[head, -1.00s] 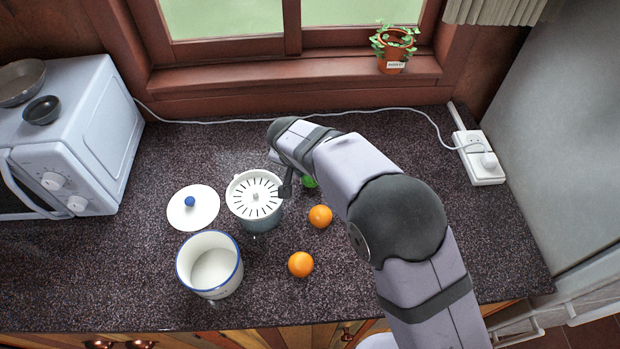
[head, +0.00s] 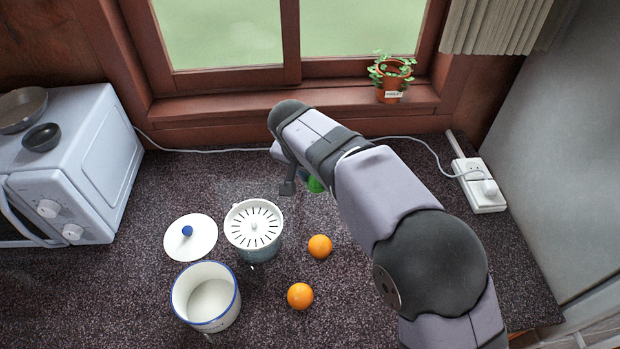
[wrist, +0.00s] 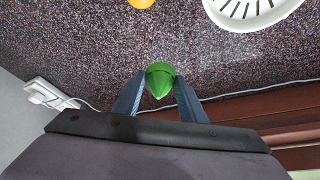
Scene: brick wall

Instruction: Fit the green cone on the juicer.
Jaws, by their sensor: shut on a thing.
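The green cone (wrist: 160,82) is held between the two fingertips of my gripper (wrist: 160,92) in the wrist view, with its narrow end pointing down in that picture. In the head view the cone (head: 315,185) is partly hidden behind my arm, and my gripper's fingers are mostly hidden too. The juicer (head: 254,228) stands on the counter, to the left of the cone in the head view. It has a white slotted top with a small post in its middle. Part of the juicer's white top (wrist: 255,12) shows at the upper right of the wrist view, apart from the cone.
Two oranges (head: 320,246) (head: 300,296) lie right of the juicer. A white lid (head: 190,240) with a blue knob and an open white pot (head: 206,315) stand to its left. A microwave (head: 90,165) is far left.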

